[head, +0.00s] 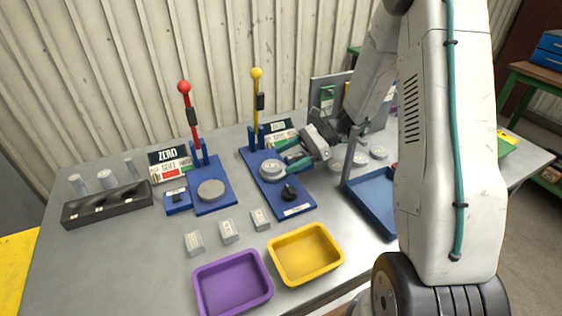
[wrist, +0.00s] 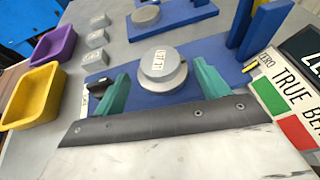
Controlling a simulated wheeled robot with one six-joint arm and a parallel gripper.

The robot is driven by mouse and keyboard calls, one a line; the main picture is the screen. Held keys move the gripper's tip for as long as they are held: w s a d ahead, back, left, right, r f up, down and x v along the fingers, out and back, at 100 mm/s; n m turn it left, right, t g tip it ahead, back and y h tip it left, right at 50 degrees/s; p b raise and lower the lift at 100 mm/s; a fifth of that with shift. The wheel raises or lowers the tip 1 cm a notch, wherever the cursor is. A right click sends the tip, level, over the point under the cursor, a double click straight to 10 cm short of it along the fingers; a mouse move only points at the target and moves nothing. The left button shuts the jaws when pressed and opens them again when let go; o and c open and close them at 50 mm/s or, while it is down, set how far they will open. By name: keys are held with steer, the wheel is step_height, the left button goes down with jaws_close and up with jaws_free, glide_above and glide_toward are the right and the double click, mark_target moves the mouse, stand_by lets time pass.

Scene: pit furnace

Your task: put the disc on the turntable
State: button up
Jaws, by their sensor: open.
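A pale grey disc (head: 272,166) with a white label lies flat on a round grey plate on the blue base (head: 296,209) with the yellow lever. The wrist view shows the labelled disc (wrist: 163,63) on top of the wider round plate (wrist: 165,86), which looks like the turntable. My gripper (head: 282,157) is at this base, its teal fingers open. In the wrist view the fingers (wrist: 160,72) stand on either side of the disc with gaps visible. Whether the disc is exactly centred on the plate I cannot tell.
A second blue base with a red lever (head: 185,88) and bare round plate (head: 211,190) is to the left. Three grey blocks (head: 228,232), a purple tray (head: 233,257) and a yellow tray (head: 306,230) are in front. Several discs (head: 378,152) and a blue tray (head: 372,210) are right.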

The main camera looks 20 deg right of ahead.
steer(key=v, duration=0.9)
steer(key=shift+d, duration=0.2)
steer(key=shift+s+r, duration=0.1)
steer(key=shift+r, duration=0.05)
stand_by(0.6)
